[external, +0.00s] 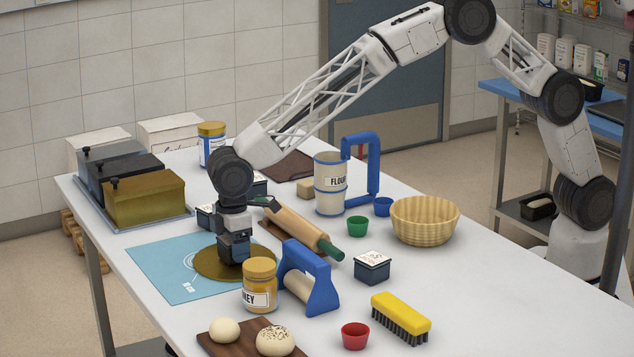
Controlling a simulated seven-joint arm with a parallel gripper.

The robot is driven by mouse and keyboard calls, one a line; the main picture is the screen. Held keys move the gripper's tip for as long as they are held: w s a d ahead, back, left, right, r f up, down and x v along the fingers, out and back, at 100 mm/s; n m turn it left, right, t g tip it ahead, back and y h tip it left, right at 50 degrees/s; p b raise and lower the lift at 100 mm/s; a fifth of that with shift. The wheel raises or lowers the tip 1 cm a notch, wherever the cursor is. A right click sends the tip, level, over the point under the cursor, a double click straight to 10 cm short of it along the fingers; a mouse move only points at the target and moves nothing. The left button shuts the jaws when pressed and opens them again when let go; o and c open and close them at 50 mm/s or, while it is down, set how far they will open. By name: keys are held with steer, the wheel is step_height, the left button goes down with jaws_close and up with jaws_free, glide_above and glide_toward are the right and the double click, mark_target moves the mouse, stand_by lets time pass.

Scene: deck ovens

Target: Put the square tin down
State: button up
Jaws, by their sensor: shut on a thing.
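My gripper (235,248) points down over the round gold-brown board (207,267) on the blue mat (170,258). It is shut on the square tin, a small dark shape low between the fingers and mostly hidden by them. I cannot tell whether the tin touches the board. A similar dark square tin with a white lid (373,260) stands on the table to the right. Another such tin (206,217) stands behind and left of my gripper, and part of a third (259,186) shows farther back.
The honey jar (257,288) and blue-handled tool (318,287) stand close in front and right of my gripper. A rolling pin (300,228) lies behind right. A yellow brush (400,315) and red cup (355,336) are at front right.

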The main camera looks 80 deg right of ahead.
steer(key=shift+f, duration=0.1)
steer(key=o, duration=1)
steer(key=shift+o, duration=0.2)
step_height(320, 180, up, 12)
stand_by(0.3)
stand_by(0.8)
